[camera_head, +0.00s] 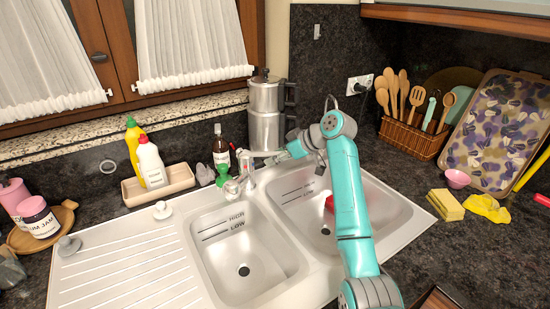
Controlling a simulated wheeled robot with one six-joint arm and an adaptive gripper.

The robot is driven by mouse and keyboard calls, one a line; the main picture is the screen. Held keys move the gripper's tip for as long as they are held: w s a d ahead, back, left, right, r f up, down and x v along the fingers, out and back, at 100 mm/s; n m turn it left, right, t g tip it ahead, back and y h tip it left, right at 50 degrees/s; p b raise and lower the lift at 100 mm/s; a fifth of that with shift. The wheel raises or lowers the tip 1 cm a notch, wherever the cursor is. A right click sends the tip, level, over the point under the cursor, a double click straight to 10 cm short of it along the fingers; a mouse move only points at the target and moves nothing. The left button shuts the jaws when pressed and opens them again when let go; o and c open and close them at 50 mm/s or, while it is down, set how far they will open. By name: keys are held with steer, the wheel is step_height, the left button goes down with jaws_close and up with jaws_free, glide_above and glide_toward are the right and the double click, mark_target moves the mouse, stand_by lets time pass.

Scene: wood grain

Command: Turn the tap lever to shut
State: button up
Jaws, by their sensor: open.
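The tap (249,178) stands at the back rim of the sink, near the divider between the two basins. It looks small and pale, and its lever cannot be told apart clearly from the parts around it. My gripper (271,160) is just right of the tap's top, reaching toward it from the right. It is open and appears empty. Whether a finger touches the tap or lever cannot be told. My teal arm crosses in front of the right basin (395,208) and hides part of it.
A steel pot stack (265,115) stands close behind my gripper. A utensil basket (412,138) is at right. The left basin (247,248) and drainboard (125,265) are mostly clear.

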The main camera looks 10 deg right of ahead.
steer(key=v, duration=1.1)
steer(key=shift+r, duration=0.15)
steer(key=shift+s+d, duration=0.1)
steer(key=shift+s, duration=0.05)
